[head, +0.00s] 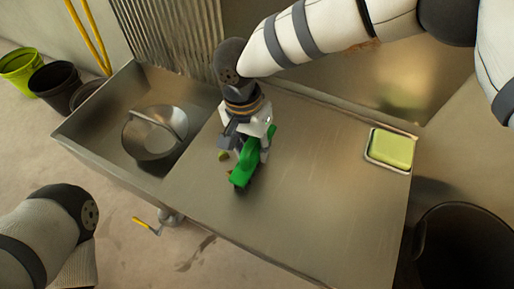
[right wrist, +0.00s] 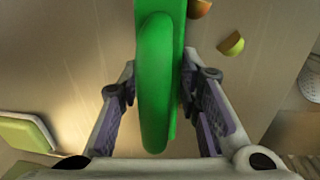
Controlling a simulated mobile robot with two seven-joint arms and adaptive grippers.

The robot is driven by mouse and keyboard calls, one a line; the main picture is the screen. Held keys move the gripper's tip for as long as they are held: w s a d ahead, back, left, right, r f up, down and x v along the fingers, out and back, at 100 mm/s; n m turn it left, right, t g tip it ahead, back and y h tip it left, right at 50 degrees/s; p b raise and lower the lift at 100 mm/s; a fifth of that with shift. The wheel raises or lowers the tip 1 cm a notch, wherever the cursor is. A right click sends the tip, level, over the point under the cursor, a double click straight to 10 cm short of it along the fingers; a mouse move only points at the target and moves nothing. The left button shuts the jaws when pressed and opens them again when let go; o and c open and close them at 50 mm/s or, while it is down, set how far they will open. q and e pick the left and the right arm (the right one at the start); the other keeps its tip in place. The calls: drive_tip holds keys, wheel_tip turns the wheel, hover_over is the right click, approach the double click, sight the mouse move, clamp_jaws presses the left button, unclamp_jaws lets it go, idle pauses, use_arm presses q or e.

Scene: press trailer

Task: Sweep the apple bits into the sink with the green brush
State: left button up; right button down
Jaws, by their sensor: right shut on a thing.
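The green brush (head: 243,166) is in my right gripper (head: 250,143), over the steel counter near the sink's right edge. In the right wrist view the green handle (right wrist: 156,90) runs between the fingers. Its bristles are hidden. Apple bits lie on the counter just left of the brush: one green-skinned bit (head: 224,156) shows in the head view. In the right wrist view, a green and orange piece (right wrist: 232,44) and an orange-brown piece (right wrist: 200,7) lie beside the handle. The sink (head: 107,115) is left of the counter. My left gripper is out of view.
A round metal piece with a handle (head: 135,145) sits in the sink. A yellow-green block lies in a metal tray (head: 372,158) at the counter's right. A black bin (head: 465,240) stands right of the counter; pots (head: 55,82) stand at far left. The counter's middle is clear.

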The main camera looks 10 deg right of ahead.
drive_tip(key=shift+w+a+f+b, duration=0.15)
drive_tip(key=shift+w+a+b, duration=0.2)
drive_tip(key=shift+a+b, duration=0.2)
drive_tip(key=shift+w+a+b, duration=0.45)
drive_tip(key=shift+a+b, duration=0.05)
drive_tip(key=shift+a, duration=0.15)
drive_tip(key=shift+w+a+b, duration=0.4)
drive_tip(key=shift+a+b, duration=0.1)
drive_tip(key=shift+a, duration=0.1)
drive_tip(key=shift+w+a, duration=0.15)
drive_tip(key=shift+a, duration=0.05)
drive_tip(key=shift+r, duration=0.2)
drive_tip(key=shift+w+a, duration=0.1)
